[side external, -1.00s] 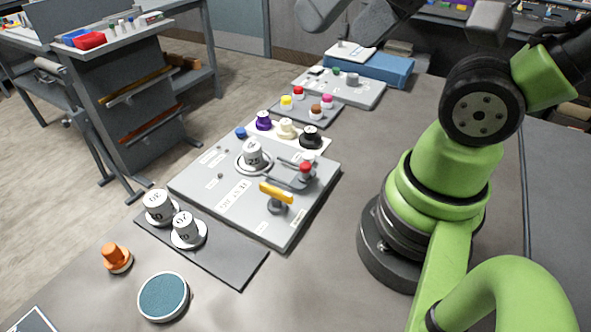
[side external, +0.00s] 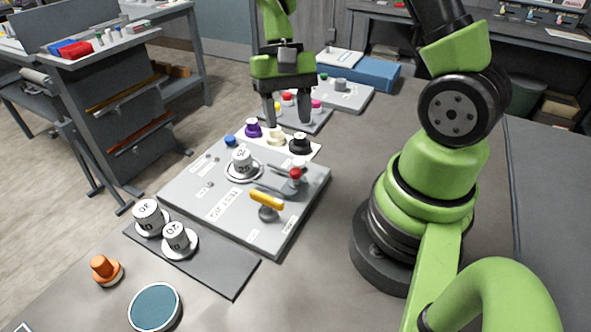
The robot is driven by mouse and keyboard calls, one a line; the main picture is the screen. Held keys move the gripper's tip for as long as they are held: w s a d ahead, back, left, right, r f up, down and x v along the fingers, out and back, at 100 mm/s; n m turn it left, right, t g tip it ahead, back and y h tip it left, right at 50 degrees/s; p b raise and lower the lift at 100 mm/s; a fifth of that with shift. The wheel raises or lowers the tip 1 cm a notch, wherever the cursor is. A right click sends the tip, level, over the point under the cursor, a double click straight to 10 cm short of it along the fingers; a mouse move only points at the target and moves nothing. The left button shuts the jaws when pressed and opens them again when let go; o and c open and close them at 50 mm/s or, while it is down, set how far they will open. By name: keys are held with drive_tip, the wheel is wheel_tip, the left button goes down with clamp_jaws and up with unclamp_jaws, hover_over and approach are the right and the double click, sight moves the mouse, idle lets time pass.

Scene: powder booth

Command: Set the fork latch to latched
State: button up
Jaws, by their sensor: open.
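The fork latch (side external: 272,191) looks like a grey bar lying by a red-topped post (side external: 295,174) on the right part of the light grey panel (side external: 182,190). I cannot tell from here whether the fork is around the post or beside it. A yellow-handled knob (side external: 266,200) stands in front of it. My gripper (side external: 287,122) points down with its two fingers apart and empty. In the picture it appears above and behind the latch, over the row of coloured knobs. It looks clear of the latch.
A white dial (side external: 242,160) stands on the panel, left of the latch. Behind are a purple knob (side external: 253,129), a cream knob and a black knob (side external: 299,144). Two white dials stand on a dark plate (side external: 210,273) in front.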

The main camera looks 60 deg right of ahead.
sight(295, 171)
drive_tip(key=x, duration=1)
drive_tip(key=shift+s+d+f, duration=0.1)
drive_tip(key=shift+s+f, duration=0.1)
drive_tip(key=shift+f, duration=0.2)
